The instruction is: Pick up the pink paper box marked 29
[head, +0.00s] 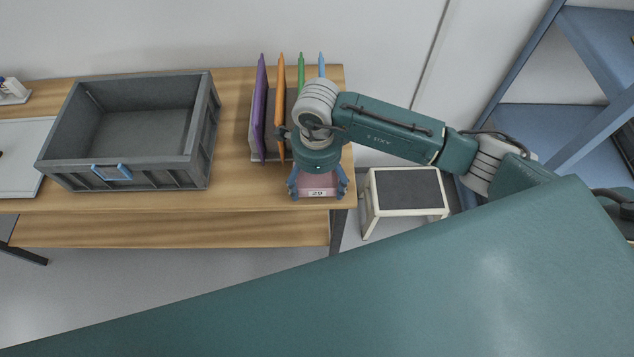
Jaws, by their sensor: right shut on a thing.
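The pink paper box (316,182) marked 29 is at the front right edge of the wooden table, with its label facing the front. My right gripper (318,187) comes down over it from above, with one blue finger on each side, and is shut on the box. The gripper and wrist hide the top and back of the box. I cannot tell whether the box still touches the table. My left gripper does not show.
A grey crate (196,168), empty inside, stands left on the wooden table (232,185). Upright purple (260,105), orange (281,100), green (301,70) and blue (321,62) panels stand just behind my right gripper. A step stool (408,190) is right of the table.

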